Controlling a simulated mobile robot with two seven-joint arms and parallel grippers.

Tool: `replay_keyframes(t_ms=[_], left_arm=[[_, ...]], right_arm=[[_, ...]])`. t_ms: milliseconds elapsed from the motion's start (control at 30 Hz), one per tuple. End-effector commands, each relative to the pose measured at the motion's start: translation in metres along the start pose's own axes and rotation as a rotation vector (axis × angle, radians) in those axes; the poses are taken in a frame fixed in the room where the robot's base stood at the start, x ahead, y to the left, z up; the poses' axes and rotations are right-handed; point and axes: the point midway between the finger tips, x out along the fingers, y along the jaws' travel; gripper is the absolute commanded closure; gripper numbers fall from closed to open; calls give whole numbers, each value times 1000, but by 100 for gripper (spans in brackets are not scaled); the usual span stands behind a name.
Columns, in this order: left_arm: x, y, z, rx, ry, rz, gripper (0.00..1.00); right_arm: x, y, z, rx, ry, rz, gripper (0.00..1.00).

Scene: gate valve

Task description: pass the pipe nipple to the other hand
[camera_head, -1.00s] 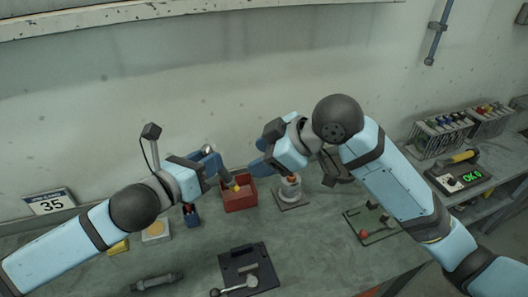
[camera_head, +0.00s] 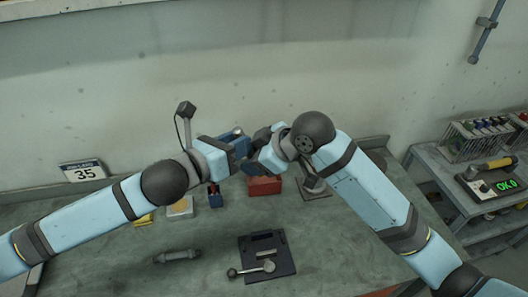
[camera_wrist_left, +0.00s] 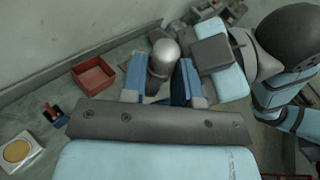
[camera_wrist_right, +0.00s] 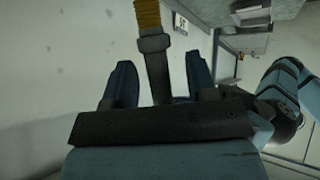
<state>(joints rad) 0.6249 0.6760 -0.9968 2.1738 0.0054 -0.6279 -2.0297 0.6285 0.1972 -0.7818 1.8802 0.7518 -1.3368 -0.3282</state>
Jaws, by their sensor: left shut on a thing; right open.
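The pipe nipple shows in the left wrist view as a grey cylinder with a rounded silvery end (camera_wrist_left: 162,58). My left gripper (camera_head: 240,145) is shut on it, above the bench. My right gripper (camera_head: 262,143) is open and very close to the left one. In the right wrist view a long grey piece with a yellow ribbed end (camera_wrist_right: 148,15), seemingly the nipple, runs between the right gripper's open fingers (camera_wrist_right: 160,85). I cannot tell whether they touch it. In the head view the grippers mostly hide the nipple.
Below the grippers, a red bin (camera_head: 265,187) and a grey stand (camera_head: 314,189) sit on the bench. A dark tray with metal parts (camera_head: 252,243) and a grey cylindrical part (camera_head: 178,256) lie nearer. A side bench at right holds a tester (camera_head: 493,183).

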Motion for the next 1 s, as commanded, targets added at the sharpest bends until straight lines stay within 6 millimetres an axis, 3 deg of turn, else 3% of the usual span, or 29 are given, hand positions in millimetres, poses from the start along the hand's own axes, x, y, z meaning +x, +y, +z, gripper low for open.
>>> replay_keyframes(t_ms=[267, 500, 533, 667, 1000], left_arm=[[0, 0, 1, 0, -1, -1, 95], [0, 0, 1, 1, -1, 0, 95], [0, 0, 1, 1, -1, 0, 69], [0, 0, 1, 1, -2, -1, 42], [0, -4, 0, -2, -2, -10, 42]], right_arm=[[2, 0, 0, 0, 0, 0, 48], [2, 0, 0, 0, 0, -1, 98], [1, 0, 0, 0, 1, -1, 98], [1, -1, 0, 0, 1, -1, 100], [2, -1, -1, 0, 1, -2, 100]])
